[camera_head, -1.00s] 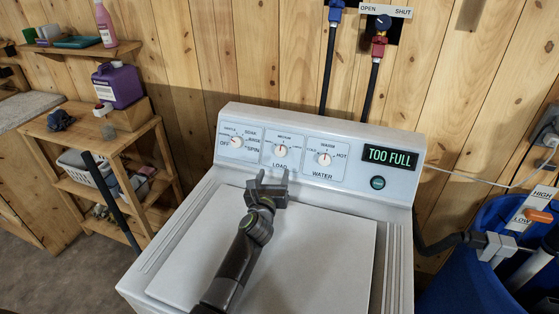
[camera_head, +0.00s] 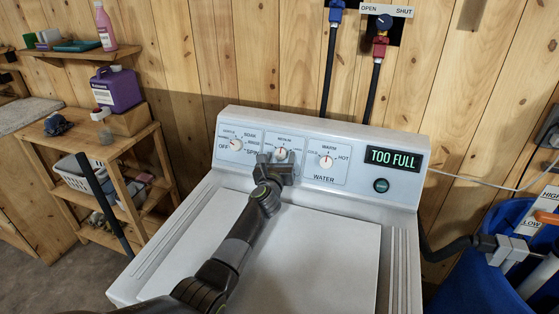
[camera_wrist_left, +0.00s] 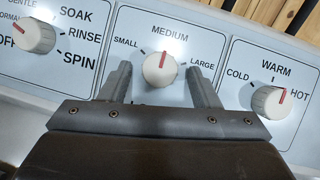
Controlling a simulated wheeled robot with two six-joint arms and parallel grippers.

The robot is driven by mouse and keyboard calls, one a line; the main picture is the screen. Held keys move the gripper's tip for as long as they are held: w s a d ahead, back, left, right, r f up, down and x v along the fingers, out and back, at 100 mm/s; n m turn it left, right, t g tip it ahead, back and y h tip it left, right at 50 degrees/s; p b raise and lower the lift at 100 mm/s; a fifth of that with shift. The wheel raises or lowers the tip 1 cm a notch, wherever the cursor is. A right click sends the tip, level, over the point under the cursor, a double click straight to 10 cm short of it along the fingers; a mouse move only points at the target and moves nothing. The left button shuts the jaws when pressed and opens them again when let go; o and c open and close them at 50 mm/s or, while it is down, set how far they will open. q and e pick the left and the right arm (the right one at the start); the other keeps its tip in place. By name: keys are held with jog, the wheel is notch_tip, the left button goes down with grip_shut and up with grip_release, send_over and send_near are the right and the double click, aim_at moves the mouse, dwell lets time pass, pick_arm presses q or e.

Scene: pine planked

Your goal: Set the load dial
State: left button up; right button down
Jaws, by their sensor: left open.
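The load dial (camera_head: 280,153) is the middle knob on the white washer's panel; my gripper partly hides it and its LOAD label in the head view. In the left wrist view the load dial (camera_wrist_left: 160,69) is a round white knob with its red pointer straight up at MEDIUM, between SMALL and LARGE. My left gripper (camera_head: 279,160) is open at the panel. In the wrist view its two fingers stand on either side of the knob, with gaps visible on both sides. My right gripper is not in view.
The cycle dial (camera_head: 236,145) is left of the load dial, the water dial (camera_head: 326,161) right. A display (camera_head: 393,159) reads TOO FULL above a round button (camera_head: 381,185). A blue tub (camera_head: 465,285) and a dark hose (camera_head: 455,246) are at right. The washer lid (camera_head: 320,245) is clear.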

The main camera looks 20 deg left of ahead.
pick_arm(q)
jog(key=c, duration=1)
